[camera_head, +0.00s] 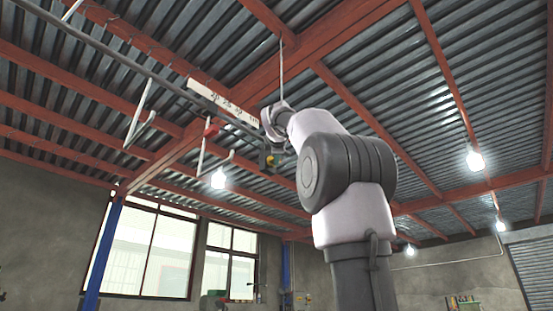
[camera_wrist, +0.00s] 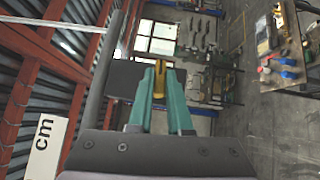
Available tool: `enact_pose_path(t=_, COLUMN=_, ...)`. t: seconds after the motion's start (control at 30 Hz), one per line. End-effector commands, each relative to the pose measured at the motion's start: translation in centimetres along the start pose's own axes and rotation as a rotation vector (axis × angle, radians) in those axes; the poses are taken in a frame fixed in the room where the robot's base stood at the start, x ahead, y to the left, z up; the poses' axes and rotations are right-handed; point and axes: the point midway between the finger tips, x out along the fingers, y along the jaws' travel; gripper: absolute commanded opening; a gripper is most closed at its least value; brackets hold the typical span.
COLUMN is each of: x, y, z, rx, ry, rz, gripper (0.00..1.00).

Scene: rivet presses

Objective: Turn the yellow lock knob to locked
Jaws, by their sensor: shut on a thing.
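The yellow lock knob (camera_wrist: 159,78) shows as a narrow upright yellow piece between the teal fingers of my gripper (camera_wrist: 161,72) in the wrist view. The fingers are closed on it from both sides, and it stands in front of a dark block (camera_wrist: 122,79). In the head view my arm reaches up to the overhead rail (camera_head: 150,75), and a small patch of yellow (camera_head: 270,160) shows just under the rail at my arm's end. The fingers are too small there to make out. Whether the knob is at locked cannot be read in either view.
A white printed scale strip (camera_head: 222,102) lies along the rail; its "cm" end also shows in the wrist view (camera_wrist: 46,143). White hooks (camera_head: 140,122) and a red piece (camera_head: 211,130) hang left of my arm. Red roof beams are close above. A workbench (camera_wrist: 268,82) stands far below.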

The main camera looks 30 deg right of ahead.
Motion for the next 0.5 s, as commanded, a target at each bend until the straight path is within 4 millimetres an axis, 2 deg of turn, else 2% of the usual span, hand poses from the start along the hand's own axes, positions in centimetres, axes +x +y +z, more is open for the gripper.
enact_pose_path(t=0.5, x=0.05, y=0.12, z=0.1, rx=0.073, ry=-0.002, rz=-0.074, gripper=0.0)
